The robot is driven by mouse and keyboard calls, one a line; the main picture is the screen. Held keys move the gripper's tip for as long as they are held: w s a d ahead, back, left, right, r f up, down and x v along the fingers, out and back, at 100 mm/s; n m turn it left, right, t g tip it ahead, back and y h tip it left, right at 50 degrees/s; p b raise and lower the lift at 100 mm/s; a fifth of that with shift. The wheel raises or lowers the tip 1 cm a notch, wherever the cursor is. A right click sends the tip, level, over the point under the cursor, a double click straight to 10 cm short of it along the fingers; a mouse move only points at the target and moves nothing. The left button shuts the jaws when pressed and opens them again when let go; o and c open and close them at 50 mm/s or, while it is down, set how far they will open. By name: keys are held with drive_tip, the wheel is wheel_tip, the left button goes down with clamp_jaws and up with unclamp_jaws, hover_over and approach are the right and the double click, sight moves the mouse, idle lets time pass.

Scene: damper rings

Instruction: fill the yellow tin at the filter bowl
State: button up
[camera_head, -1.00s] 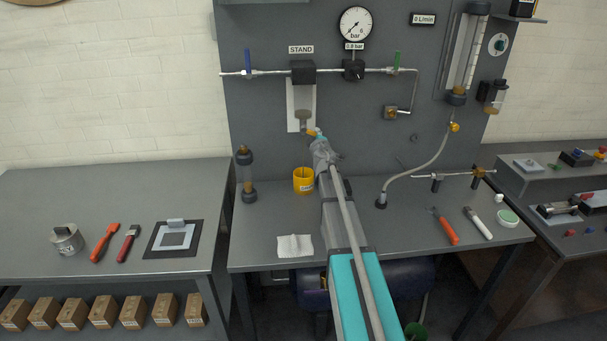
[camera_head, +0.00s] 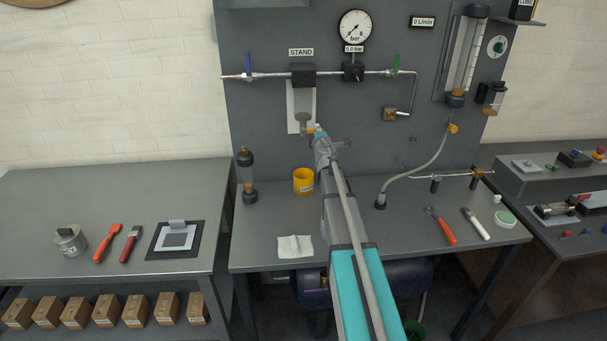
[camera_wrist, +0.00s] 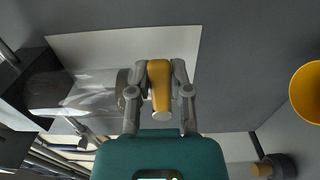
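The yellow tin (camera_head: 303,183) stands upright on the bench, below and slightly left of the filter bowl (camera_head: 304,119). Its rim also shows at the right edge of the wrist view (camera_wrist: 308,95). The bowl hangs under a black block on the pipe. In the wrist view the clear bowl (camera_wrist: 65,92) lies left of my fingers. My gripper (camera_wrist: 159,75) has its two fingers closed around a yellow drain lever (camera_wrist: 160,88) at the bowl's end. In the head view my gripper (camera_head: 319,136) is above and right of the tin. The liquid level in the tin is hidden.
A white cloth (camera_head: 295,246) lies in front of the tin. A clear cylinder with dark ends (camera_head: 246,176) stands to its left. Blue (camera_head: 248,63) and green (camera_head: 396,63) valve levers stand upright on the pipe. A gauge (camera_head: 355,27) hangs above.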

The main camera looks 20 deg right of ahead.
drive_tip(key=o, duration=0.4)
drive_tip(key=shift+s+a, duration=0.1)
drive_tip(key=shift+s, duration=0.3)
drive_tip(key=shift+s+a, duration=0.1)
drive_tip(key=shift+s, duration=0.25)
drive_tip(key=shift+s+a, duration=0.1)
drive_tip(key=shift+s, duration=0.2)
idle(0.4)
drive_tip(key=v, duration=0.5)
drive_tip(key=shift+s+a, duration=0.1)
drive_tip(key=shift+s, duration=0.3)
drive_tip(key=shift+s, duration=0.1)
idle(0.6)
